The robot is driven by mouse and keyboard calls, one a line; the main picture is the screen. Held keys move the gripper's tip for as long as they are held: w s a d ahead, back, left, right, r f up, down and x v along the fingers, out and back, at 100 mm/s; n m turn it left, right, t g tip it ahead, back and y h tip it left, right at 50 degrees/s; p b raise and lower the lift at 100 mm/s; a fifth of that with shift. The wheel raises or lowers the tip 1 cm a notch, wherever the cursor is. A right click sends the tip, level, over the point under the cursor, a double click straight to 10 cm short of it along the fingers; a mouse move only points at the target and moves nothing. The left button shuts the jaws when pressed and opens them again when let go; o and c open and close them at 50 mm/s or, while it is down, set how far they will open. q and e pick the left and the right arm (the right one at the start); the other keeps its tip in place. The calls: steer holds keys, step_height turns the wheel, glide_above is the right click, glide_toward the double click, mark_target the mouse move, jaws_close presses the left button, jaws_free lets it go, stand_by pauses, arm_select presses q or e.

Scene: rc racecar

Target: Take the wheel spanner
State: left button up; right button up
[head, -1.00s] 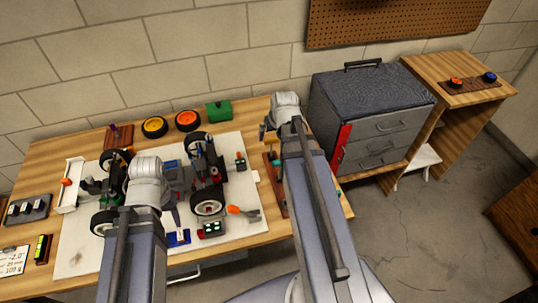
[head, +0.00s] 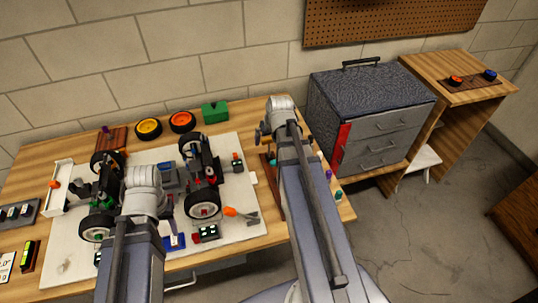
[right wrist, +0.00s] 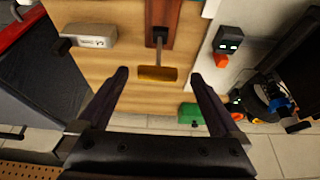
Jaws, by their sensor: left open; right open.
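A T-shaped tool with a yellow crossbar handle (right wrist: 157,74) and a thin grey shaft appears to be the wheel spanner. In the right wrist view its shaft runs into a brown wooden rack (right wrist: 181,28). My right gripper (right wrist: 158,80) is open, with the yellow handle showing between its fingertips and clear of both. In the head view my right gripper (head: 266,132) is over the rack's far end and hides the tool there. My left gripper (head: 143,178) is over the car parts on the white mat, its fingers mostly hidden by the wrist.
Orange-rimmed tyres (head: 182,121) and a green block (head: 215,112) sit behind. A grey box (right wrist: 92,37) lies beside the rack. A drawer cabinet (head: 375,125) stands right of the table.

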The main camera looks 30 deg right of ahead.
mark_target(269, 140)
arm_select(q)
step_height(269, 140, down, 5)
steer(key=b, duration=0.4)
steer(key=shift+r, duration=0.2)
arm_select(e)
steer(key=x, duration=0.5)
steer(key=shift+w+d, duration=0.15)
steer(key=shift+d, duration=0.05)
arm_select(q)
steer(key=shift+r, duration=0.15)
arm_select(e)
steer(key=shift+r, duration=0.15)
steer(key=c, duration=1.5)
